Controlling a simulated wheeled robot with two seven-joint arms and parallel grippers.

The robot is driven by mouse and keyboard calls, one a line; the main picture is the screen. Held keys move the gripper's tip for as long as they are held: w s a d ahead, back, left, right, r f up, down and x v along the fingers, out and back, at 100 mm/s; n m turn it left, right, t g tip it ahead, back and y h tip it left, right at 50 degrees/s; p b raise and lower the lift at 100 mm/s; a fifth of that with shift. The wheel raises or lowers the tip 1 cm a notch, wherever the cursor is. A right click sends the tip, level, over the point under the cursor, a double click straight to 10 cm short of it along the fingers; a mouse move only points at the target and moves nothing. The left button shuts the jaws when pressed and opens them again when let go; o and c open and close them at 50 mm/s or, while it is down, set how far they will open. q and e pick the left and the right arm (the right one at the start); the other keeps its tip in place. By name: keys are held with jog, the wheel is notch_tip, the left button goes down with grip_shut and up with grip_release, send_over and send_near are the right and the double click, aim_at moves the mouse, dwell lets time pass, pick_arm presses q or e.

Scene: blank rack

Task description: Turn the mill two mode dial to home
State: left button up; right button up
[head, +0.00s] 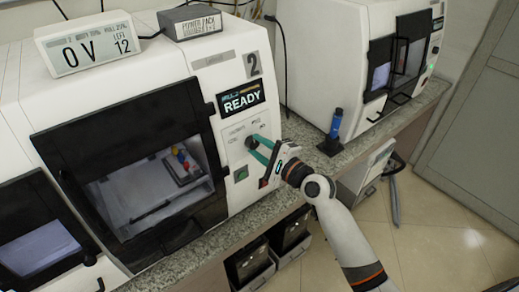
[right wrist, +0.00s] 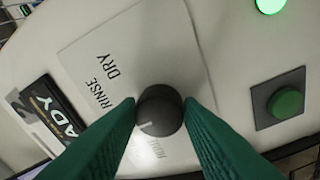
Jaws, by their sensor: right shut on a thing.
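Mill two (head: 215,75) is the white machine marked 2, and its display (head: 241,98) reads READY. Its mode dial (right wrist: 160,106) is a dark round knob on a pale label plate (right wrist: 105,55). A short white mark on the knob points to the bottom of the right wrist view, slightly left. RINSE and DRY are readable on the plate; another label below the knob is partly covered and unreadable. My right gripper (head: 258,149) has its green fingers on both sides of the knob, shut on it. My left gripper is not in view.
A green button (right wrist: 285,103) sits beside the dial, and a red switch (head: 264,183) is near my right gripper. A power pack (head: 190,22) and voltage display (head: 88,46) sit on top.

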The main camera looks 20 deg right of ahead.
jog(key=n+g, duration=0.1)
jog(key=n, duration=0.5)
jog(key=shift+d+r, duration=0.1)
jog(key=shift+r, duration=0.05)
jog(key=n+g+p, duration=0.1)
jog(key=n, duration=0.4)
jog(key=shift+r+n, duration=0.1)
jog(key=shift+n, duration=0.3)
jog(key=o, duration=1)
jog(key=shift+b+v, duration=1.4)
jog(key=shift+v, duration=4.55)
